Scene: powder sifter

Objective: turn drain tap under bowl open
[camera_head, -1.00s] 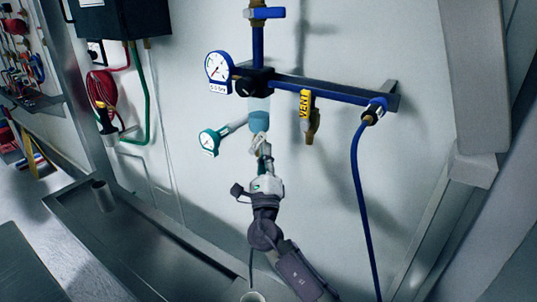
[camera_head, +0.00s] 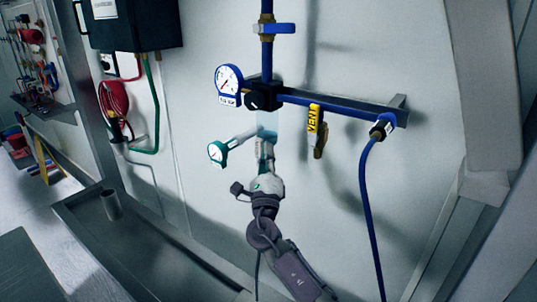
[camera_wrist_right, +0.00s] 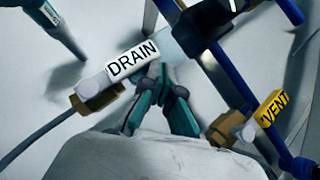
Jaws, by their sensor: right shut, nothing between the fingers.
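The drain tap shows in the right wrist view as a white handle marked DRAIN (camera_wrist_right: 132,63), with a brass body (camera_wrist_right: 98,98) at its lower left. The pale translucent bowl (camera_head: 267,122) hangs under the blue pipe assembly and also shows in the wrist view (camera_wrist_right: 180,42). My right gripper (camera_head: 264,146) is right under the bowl and hides the tap in the head view. In the wrist view its teal fingers (camera_wrist_right: 166,78) are shut and empty, close beside the right end of the DRAIN handle. I cannot tell whether they touch it. My left gripper is not in view.
A yellow VENT lever (camera_head: 314,120) hangs to the right on the blue pipe (camera_head: 350,108). A blue hose (camera_head: 367,200) drops from the pipe's end. Gauges sit to the left, one white (camera_head: 228,80) and one teal (camera_head: 217,152). The wall (camera_head: 380,50) is close behind.

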